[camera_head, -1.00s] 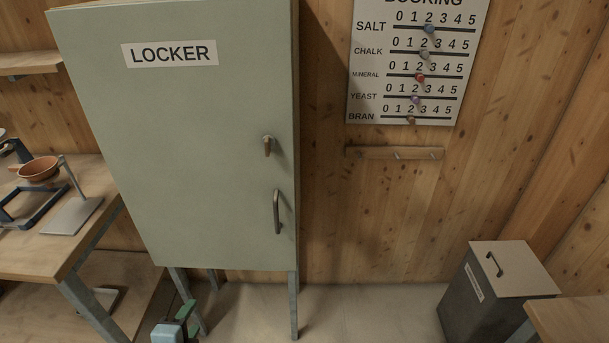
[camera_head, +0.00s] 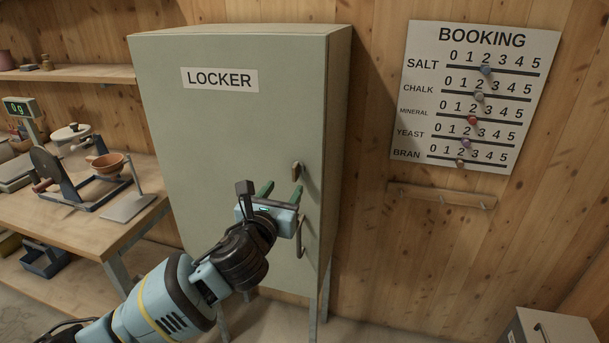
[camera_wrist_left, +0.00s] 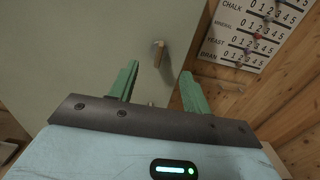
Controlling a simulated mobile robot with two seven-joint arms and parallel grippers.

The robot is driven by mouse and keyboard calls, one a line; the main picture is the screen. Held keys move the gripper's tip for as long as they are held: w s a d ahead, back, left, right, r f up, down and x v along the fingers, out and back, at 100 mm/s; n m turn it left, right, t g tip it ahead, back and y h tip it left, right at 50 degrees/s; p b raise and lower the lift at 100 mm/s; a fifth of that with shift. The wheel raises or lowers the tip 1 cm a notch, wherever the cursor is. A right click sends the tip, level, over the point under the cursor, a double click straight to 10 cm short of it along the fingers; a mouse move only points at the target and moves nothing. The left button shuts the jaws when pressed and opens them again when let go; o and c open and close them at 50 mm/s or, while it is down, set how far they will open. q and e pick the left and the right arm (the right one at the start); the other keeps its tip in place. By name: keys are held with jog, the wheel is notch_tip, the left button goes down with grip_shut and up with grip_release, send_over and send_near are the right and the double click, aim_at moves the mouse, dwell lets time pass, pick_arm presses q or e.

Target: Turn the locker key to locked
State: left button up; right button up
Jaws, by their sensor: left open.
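The locker (camera_head: 225,135) is a tall pale green cabinet with a closed door. Its key (camera_head: 296,171) is a small brown piece on the right side of the door, above the bar handle (camera_head: 300,240). My left gripper (camera_head: 281,191) is open and empty in front of the door, a little below and left of the key. In the left wrist view the key (camera_wrist_left: 158,52) appears beyond and between the two green fingers (camera_wrist_left: 158,83), apart from them. The key looks roughly upright. The handle is partly hidden by my gripper in the head view. My right gripper is not in view.
A booking board (camera_head: 477,95) with sliders hangs on the wooden wall right of the locker, above a peg rail (camera_head: 442,196). A workbench (camera_head: 125,235) with a scale and a bowl stands left. A grey bin (camera_head: 550,328) is at lower right.

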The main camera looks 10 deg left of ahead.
aim_at(294, 174)
pick_arm(q)
jog(key=shift+w+a, duration=0.1)
jog(key=shift+w+d, duration=0.2)
jog(key=shift+w, duration=3.6)
jog(key=shift+c, duration=0.2)
jog(key=c, duration=0.9)
